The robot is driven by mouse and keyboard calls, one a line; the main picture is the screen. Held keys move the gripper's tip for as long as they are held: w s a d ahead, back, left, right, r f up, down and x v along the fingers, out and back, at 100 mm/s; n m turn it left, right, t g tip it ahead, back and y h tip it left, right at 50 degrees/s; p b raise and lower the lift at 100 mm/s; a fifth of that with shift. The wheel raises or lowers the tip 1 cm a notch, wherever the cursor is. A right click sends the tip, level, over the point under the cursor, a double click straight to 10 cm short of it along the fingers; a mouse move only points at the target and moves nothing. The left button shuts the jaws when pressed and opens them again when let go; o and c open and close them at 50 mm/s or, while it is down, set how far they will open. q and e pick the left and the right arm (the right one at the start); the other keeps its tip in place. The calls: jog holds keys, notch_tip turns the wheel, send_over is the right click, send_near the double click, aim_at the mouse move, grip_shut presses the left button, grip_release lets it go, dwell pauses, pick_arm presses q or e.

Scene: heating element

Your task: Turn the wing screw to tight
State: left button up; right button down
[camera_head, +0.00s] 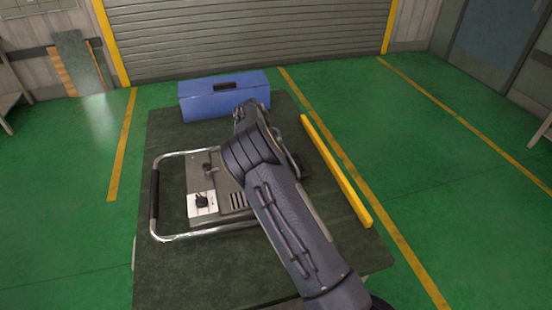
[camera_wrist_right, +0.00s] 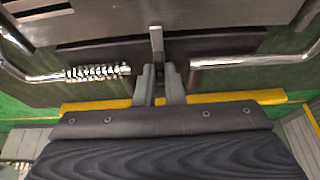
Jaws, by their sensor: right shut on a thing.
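The heating element unit (camera_head: 228,200) is a flat metal device inside a chrome tube frame on the dark table. My right arm crosses over its right part and hides the wing screw and the right gripper's fingertips in the head view. In the right wrist view, my right gripper (camera_wrist_right: 159,80) has its two grey fingers close together at a narrow upright grey tab, the wing screw (camera_wrist_right: 157,40). The fingers are shut on its near end. The tab stands upright in the picture against a dark plate. My left gripper is in neither view.
A chrome bar with a coiled spring (camera_wrist_right: 97,72) lies left of the fingers, and another chrome bar (camera_wrist_right: 255,60) lies to the right. A blue toolbox (camera_head: 225,97) stands at the table's back. A yellow bar (camera_head: 336,172) runs along the table's right edge.

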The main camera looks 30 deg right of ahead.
dwell(0.4)
jog(key=c, duration=1.5)
grip_release()
jog(key=b+v, duration=0.1)
jog(key=v, duration=0.6)
jog(key=shift+a+r, duration=0.2)
jog(key=shift+r, duration=0.15)
